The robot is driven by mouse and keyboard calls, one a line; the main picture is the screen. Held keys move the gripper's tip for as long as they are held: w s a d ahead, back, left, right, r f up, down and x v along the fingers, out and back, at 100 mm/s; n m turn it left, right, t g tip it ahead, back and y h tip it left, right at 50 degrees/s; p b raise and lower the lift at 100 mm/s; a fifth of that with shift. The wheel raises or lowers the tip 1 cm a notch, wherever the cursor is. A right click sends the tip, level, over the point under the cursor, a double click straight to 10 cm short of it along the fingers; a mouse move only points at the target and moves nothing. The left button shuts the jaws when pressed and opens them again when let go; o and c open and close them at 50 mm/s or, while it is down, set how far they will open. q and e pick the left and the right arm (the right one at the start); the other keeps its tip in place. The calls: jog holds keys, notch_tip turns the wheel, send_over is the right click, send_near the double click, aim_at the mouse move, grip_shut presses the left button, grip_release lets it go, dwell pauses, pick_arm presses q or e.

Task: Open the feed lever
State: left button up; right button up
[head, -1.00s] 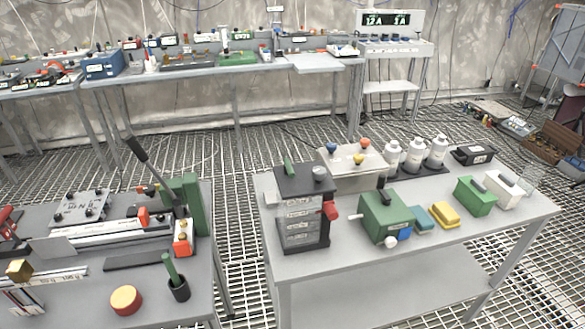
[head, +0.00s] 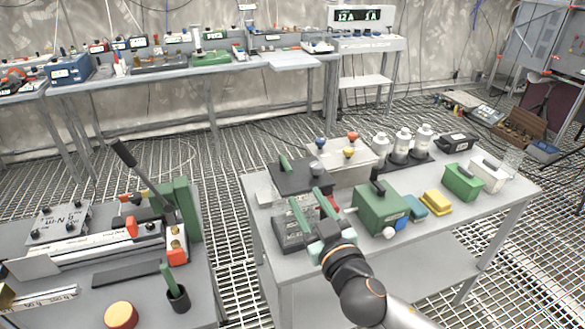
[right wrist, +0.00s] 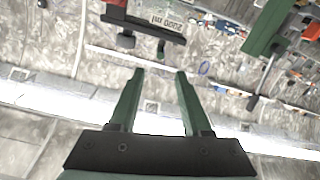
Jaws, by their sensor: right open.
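No label in view names the feed lever, so I cannot tell for certain which handle it is. The dark unit (head: 300,178) on the right table has a short green handle (head: 285,163) on top, and its front is partly hidden by my right gripper. A green box beside it (head: 380,213) carries a black handle (head: 378,187). My right gripper (head: 307,197) is open, with its green fingers in front of the dark unit, apparently holding nothing. In the right wrist view, the gripper (right wrist: 159,72) has empty space between its fingers. My left gripper is not in view.
Yellow (head: 437,202) and blue-green blocks, another green box (head: 463,183) and white bottles (head: 402,146) crowd the right table. Grated floor lies between the tables.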

aim_at(288, 165)
jog(key=p+x, duration=0.1)
jog(key=x, duration=1.1)
jog(key=shift+w+f, duration=0.1)
grip_shut()
dwell(0.5)
